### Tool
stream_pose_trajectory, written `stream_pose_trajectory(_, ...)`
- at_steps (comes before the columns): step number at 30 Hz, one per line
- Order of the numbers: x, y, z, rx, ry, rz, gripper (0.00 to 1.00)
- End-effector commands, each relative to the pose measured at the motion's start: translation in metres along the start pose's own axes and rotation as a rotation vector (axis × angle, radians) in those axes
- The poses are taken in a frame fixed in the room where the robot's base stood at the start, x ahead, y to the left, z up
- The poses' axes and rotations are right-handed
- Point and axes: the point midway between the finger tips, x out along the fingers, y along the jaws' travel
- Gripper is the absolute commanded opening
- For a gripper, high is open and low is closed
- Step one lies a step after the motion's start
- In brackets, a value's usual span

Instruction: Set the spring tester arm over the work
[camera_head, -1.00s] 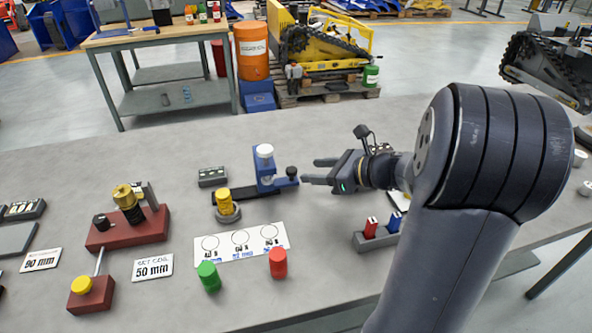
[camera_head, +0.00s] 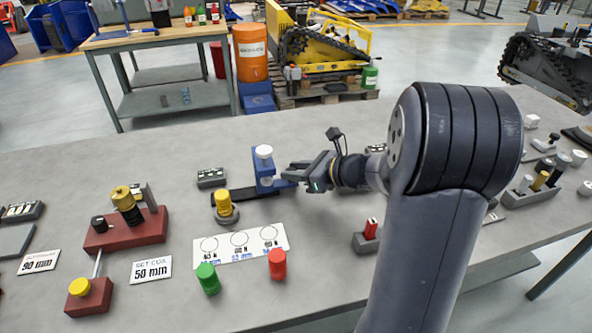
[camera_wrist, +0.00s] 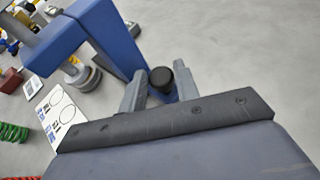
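The spring tester's blue arm (camera_head: 263,170) with a white round top (camera_head: 264,151) stands at the right of a dark strip (camera_head: 245,193). A yellow spring piece (camera_head: 223,203) sits on a round grey base just left of the blue arm. My gripper (camera_head: 287,170) is at the right end of the blue arm. In the wrist view, the blue arm (camera_wrist: 112,38) ends at a black knob (camera_wrist: 161,77). My fingers stand on either side of this knob, with a gap visible between them. The knob is hidden behind my fingers in the head view.
A white card with circles (camera_head: 240,244), a green spring (camera_head: 208,279) and a red spring (camera_head: 277,263) are in front. A dark red fixture (camera_head: 127,233) stands at left. A rack with a red piece (camera_head: 370,230) and another rack (camera_head: 531,193) are at right.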

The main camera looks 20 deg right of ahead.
Motion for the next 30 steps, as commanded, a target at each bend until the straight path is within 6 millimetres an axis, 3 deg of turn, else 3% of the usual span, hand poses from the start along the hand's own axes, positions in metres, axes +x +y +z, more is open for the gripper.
stream_pose_trajectory(11, 0.000, 0.000, 0.000, 0.000, 0.000, 0.000, 0.00)
stream_pose_trajectory(20, 0.003, 0.003, 0.001, -0.001, 0.000, 0.002, 0.00)
stream_pose_trajectory(30, 0.046, 0.050, 0.018, -0.005, -0.001, 0.006, 0.00)
